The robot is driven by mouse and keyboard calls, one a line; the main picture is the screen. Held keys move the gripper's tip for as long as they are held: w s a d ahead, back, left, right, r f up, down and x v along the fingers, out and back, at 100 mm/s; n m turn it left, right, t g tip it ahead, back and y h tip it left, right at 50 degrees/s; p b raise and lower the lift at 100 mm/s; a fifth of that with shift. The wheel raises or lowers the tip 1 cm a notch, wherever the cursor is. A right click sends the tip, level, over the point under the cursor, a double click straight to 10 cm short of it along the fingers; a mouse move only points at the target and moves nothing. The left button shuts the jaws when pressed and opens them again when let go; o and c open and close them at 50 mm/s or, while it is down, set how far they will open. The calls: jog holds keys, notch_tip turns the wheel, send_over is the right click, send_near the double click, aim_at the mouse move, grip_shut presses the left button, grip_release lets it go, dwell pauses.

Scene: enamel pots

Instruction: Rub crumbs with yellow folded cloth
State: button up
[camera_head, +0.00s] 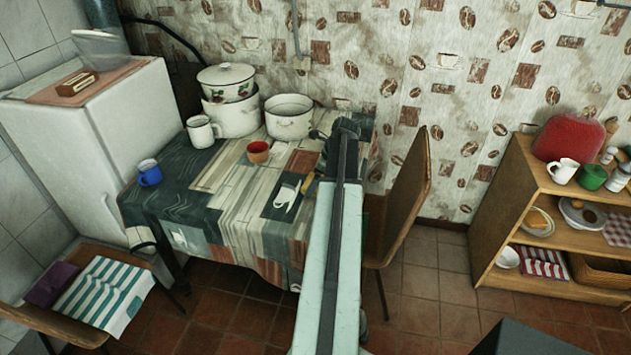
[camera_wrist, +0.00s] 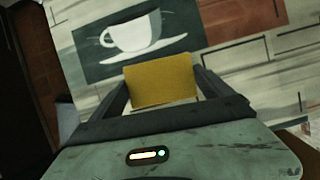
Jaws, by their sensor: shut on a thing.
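The yellow folded cloth (camera_wrist: 161,80) is between the two dark fingers of my gripper (camera_wrist: 163,84) in the wrist view, and the fingers are shut on it. The patterned tablecloth with a printed white cup lies beyond it. In the head view a small yellow edge (camera_head: 307,183), likely the cloth, shows just left of my arm over the table (camera_head: 232,215). My arm hides most of the gripper there. Whether the cloth touches the table I cannot tell. I can make out no crumbs in either view.
A red bowl (camera_head: 258,151), a blue mug (camera_head: 149,173), a white mug (camera_head: 202,132) and enamel pots (camera_head: 289,117) stand on the table's left and back. A wooden chair (camera_head: 407,194) is at its right. The table's front middle looks clear.

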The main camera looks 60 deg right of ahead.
jog(key=shift+r+p, duration=0.75)
jog(key=shift+r, duration=0.5)
notch_tip(320, 180, up, 3)
jog(key=p, duration=0.3)
jog(key=shift+r, duration=0.1)
